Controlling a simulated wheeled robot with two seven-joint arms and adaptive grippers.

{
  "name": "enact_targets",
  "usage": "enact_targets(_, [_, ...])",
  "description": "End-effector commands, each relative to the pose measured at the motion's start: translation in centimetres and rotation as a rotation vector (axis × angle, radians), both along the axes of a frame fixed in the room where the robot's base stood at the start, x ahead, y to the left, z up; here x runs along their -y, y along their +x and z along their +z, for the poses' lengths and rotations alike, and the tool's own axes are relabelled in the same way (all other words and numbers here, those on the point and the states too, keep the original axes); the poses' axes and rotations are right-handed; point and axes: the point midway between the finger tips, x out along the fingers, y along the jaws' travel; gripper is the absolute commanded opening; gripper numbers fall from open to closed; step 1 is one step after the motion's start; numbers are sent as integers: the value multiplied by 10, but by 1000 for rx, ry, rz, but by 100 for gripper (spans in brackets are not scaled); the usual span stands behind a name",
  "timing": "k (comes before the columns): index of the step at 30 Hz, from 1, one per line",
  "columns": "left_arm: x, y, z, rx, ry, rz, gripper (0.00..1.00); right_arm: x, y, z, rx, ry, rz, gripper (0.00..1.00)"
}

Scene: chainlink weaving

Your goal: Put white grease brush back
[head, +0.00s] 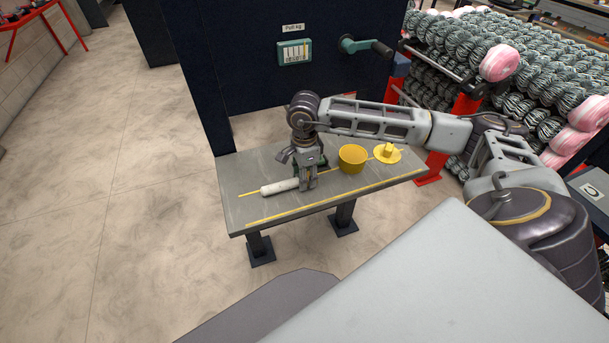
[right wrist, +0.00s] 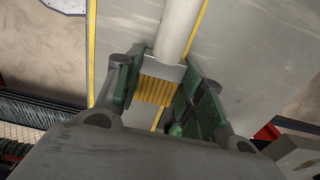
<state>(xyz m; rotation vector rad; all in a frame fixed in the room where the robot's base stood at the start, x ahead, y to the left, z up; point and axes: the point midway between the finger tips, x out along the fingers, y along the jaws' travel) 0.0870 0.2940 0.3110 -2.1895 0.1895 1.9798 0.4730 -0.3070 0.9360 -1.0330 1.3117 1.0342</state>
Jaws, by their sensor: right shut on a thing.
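The white grease brush (head: 280,187) has a thick white round handle and lies level along the grey bench, left of my right gripper (head: 307,181). I cannot tell if it touches the bench top. In the right wrist view, the white handle (right wrist: 178,32) runs up from between the green-padded fingers, and yellow ribbed bristles (right wrist: 153,91) show between them. My right gripper (right wrist: 160,82) is shut on the brush near its bristle end. A yellow pot (head: 352,159) stands open just right of the gripper. A yellow lid with a knob (head: 388,154) lies right of the pot. My left gripper is out of view.
The grey bench (head: 265,209) has yellow lines along it and free room at its left end and front. A dark panel (head: 240,70) with a green crank (head: 365,46) rises behind. Racks of wire coils (head: 460,60) stand at the right.

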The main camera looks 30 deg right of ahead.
Motion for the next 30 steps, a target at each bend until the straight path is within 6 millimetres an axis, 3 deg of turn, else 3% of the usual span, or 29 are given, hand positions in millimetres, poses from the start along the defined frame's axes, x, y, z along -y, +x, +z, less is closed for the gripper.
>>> enact_targets(13, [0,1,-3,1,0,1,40,0,0,-2,0,0,0,15])
enact_targets(14, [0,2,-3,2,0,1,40,0,0,-3,0,0,0,40])
enact_targets(18, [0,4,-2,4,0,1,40,0,0,-2,0,0,0,58])
enact_targets(30, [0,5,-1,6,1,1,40,0,0,-2,0,0,0,60])
